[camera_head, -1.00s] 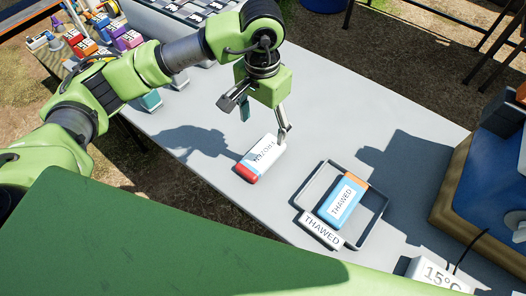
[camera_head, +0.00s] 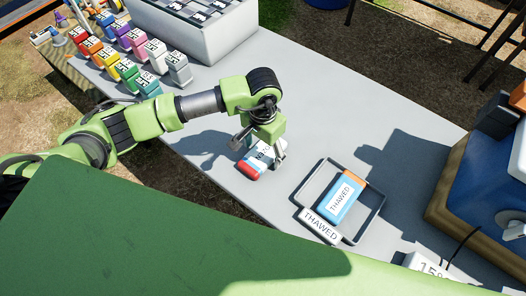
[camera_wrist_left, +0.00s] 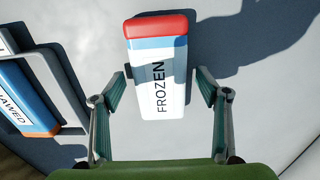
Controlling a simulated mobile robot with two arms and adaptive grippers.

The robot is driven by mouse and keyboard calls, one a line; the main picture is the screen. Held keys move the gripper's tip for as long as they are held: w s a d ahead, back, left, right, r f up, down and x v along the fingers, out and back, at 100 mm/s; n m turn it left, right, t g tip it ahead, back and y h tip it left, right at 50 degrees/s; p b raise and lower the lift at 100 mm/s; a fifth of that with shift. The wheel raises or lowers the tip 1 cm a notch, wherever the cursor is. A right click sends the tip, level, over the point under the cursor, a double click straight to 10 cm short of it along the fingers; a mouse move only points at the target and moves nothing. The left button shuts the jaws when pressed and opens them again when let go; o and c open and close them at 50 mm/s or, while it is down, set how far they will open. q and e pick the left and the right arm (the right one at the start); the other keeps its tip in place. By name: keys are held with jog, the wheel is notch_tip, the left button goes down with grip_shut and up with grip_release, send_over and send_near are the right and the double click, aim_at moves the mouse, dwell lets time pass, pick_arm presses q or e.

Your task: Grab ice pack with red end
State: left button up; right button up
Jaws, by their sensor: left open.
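The ice pack with the red end (camera_head: 248,170) lies flat on the grey table. In the left wrist view the pack (camera_wrist_left: 158,85) reads FROZEN, with its red end at the top and its white end between the fingers. My left gripper (camera_head: 262,150) is above the pack and partly hides it. In the left wrist view my left gripper (camera_wrist_left: 160,88) is open, one finger on each side of the pack, with gaps on both sides. My right gripper is not in view.
A dark-rimmed tray (camera_head: 383,200) labelled THAWED stands to the right and holds a blue pack with an orange end (camera_head: 342,198). Several coloured labelled blocks (camera_head: 128,72) and a grey rack (camera_head: 215,42) stand at the back. A blue cooler-like box (camera_head: 480,170) is at the right.

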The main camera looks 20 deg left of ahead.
pick_arm(q)
jog(key=shift+f, duration=0.3)
jog(key=c, duration=1.4)
jog(key=shift+c, duration=0.2)
jog(key=shift+r, duration=0.1)
